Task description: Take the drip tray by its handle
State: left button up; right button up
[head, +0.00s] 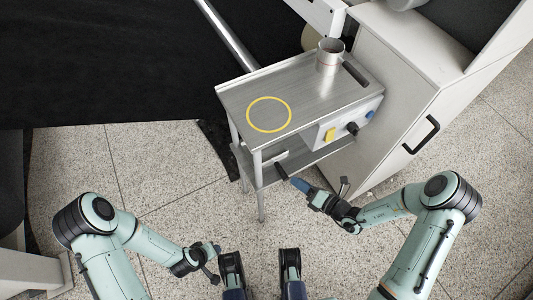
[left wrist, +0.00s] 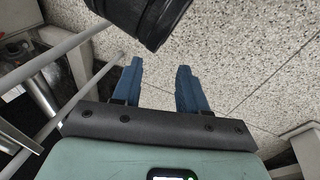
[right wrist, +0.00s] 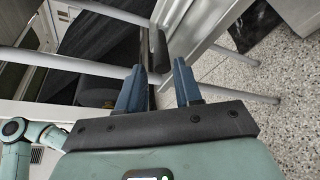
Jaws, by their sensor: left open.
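The drip tray (head: 268,159) is partly visible on the lower shelf of the metal cart, under its top. Its black handle (head: 281,172) sticks out at the cart's front and shows in the right wrist view (right wrist: 158,50). My right gripper (head: 297,182) is beside the handle's outer end. In the right wrist view its blue fingers (right wrist: 159,66) are apart, with the handle just ahead of and between their tips. I cannot tell whether they touch it. My left gripper (head: 212,254) is low at the left, away from the cart; its fingers (left wrist: 159,64) are apart and empty.
A white cabinet (head: 385,115) stands at right. Speckled floor is clear in front.

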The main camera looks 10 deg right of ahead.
aim_at(281, 169)
jog(key=b+x, duration=0.2)
jog(key=x, duration=0.7)
jog(key=shift+w+d+b, duration=0.1)
jog(key=shift+b, duration=0.2)
pick_arm(q)
jog(key=shift+g, duration=0.3)
jog(key=f, duration=0.1)
jog(key=a+f, duration=0.1)
jog(key=f, duration=0.2)
jog(key=shift+s+a+f, duration=0.15)
jog(key=shift+s+a, duration=0.1)
jog(key=shift+s, duration=0.05)
pick_arm(e)
jog(key=shift+r, duration=0.1)
grip_shut()
